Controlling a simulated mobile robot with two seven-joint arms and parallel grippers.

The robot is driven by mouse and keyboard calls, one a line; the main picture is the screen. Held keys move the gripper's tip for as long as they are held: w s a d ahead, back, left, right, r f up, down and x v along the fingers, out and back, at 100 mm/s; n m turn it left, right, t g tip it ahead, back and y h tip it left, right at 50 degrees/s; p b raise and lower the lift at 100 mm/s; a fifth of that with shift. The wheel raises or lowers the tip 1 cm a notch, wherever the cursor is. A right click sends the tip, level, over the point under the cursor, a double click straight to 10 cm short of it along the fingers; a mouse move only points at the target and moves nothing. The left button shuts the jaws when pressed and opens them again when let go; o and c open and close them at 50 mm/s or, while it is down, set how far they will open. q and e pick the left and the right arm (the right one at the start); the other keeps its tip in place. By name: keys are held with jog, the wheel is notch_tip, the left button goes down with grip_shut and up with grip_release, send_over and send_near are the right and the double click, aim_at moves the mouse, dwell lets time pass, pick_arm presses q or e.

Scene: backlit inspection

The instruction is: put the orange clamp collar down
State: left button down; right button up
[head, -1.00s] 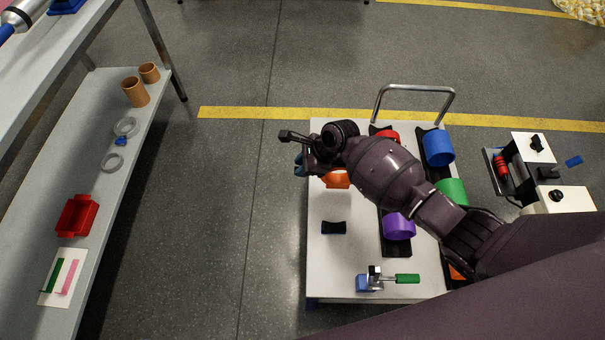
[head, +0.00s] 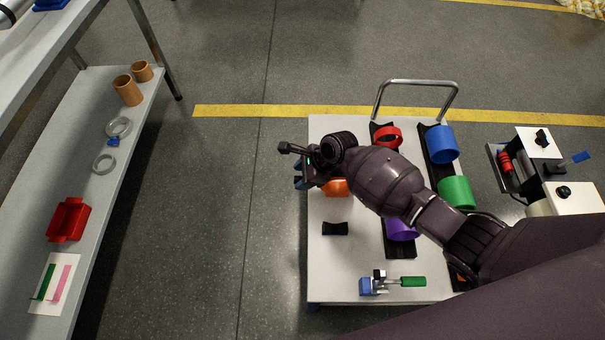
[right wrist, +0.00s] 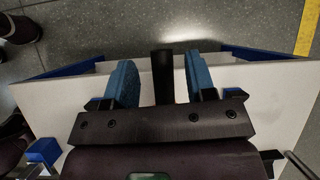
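An orange piece (head: 335,187), which I take to be the clamp collar, shows on the left part of the white cart, below my right wrist. My arm covers part of it, so its full shape is hidden. My right gripper (head: 300,176) is by the cart's left edge, left of the orange piece. In the right wrist view its two blue fingers (right wrist: 161,82) are wide apart. My left gripper is not in view.
The white cart top (head: 328,270) also bears a black block (head: 335,228), a green-handled clamp (head: 412,281) and dark rails with a blue cylinder (head: 442,144), a green one (head: 456,192) and a purple one (head: 402,230). A shelf (head: 95,200) stands left, across open floor.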

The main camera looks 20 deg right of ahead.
jog(key=v, duration=0.2)
jog(key=p+v, duration=0.1)
jog(key=v, duration=0.1)
jog(key=p+v, duration=0.1)
jog(key=v, duration=0.1)
jog(key=shift+w+a+r, duration=0.15)
jog(key=shift+w+a, duration=0.1)
jog(key=shift+w, duration=0.1)
jog(key=p+v, duration=0.1)
jog(key=v, duration=0.2)
jog(key=p+v, duration=0.2)
jog(key=v, duration=0.1)
jog(key=shift+s+d, duration=0.2)
jog(key=shift+s, duration=0.05)
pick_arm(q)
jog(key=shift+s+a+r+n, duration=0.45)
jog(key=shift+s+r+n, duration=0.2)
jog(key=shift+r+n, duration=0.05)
pick_arm(e)
jog(key=shift+s+d, duration=0.1)
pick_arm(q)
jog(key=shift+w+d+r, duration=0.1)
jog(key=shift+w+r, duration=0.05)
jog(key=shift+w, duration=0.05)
